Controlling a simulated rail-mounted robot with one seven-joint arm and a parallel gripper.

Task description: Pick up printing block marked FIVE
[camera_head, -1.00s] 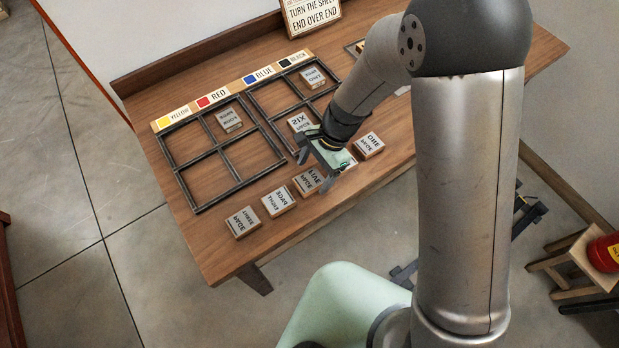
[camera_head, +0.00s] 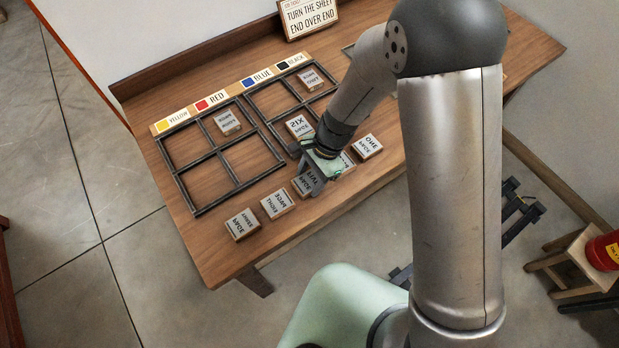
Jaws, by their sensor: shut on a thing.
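The printing block marked FIVE (camera_head: 308,183) is at the front of the wooden table, in a row of blocks; its lettering shows upside down. My gripper (camera_head: 315,179) is down at this block, its fingers around it and shut on it. The gripper and wrist hide part of the block. I cannot tell whether the block is clear of the table.
To the left lie two blocks, one (camera_head: 277,203) near and one (camera_head: 242,224) farther. Block ONE (camera_head: 367,146) lies to the right, and another is partly hidden behind my gripper. Block SIX (camera_head: 298,127) sits in the dark frame (camera_head: 208,157) behind, with other blocks.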

